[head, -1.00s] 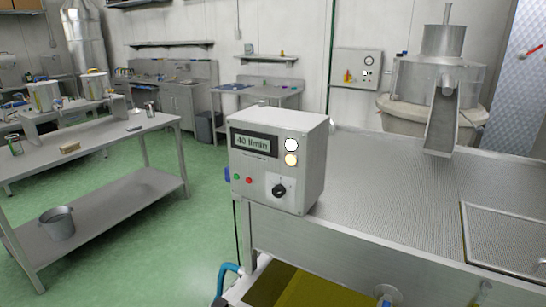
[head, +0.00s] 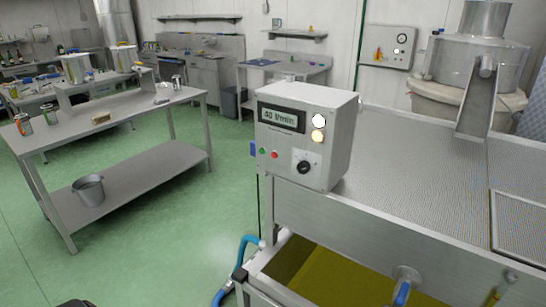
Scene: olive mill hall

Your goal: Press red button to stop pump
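The pump control box (head: 304,133) is a light grey box at the corner of the steel machine, in the middle of the head view. Its display (head: 281,116) reads what looks like 40 l/min. The small red button (head: 275,155) sits on the front face, just right of a green button (head: 262,151). A black knob (head: 304,167) is to their right. A white lamp (head: 319,121) and an amber lamp (head: 317,136) look lit. Neither of my grippers can be made out in the view.
The steel machine (head: 420,165) with a perforated top fills the right side, with a tank of yellow-green liquid (head: 345,278) below. A blue hose (head: 236,270) runs to the floor. A steel table (head: 165,112) stands left; green floor (head: 180,240) between is clear.

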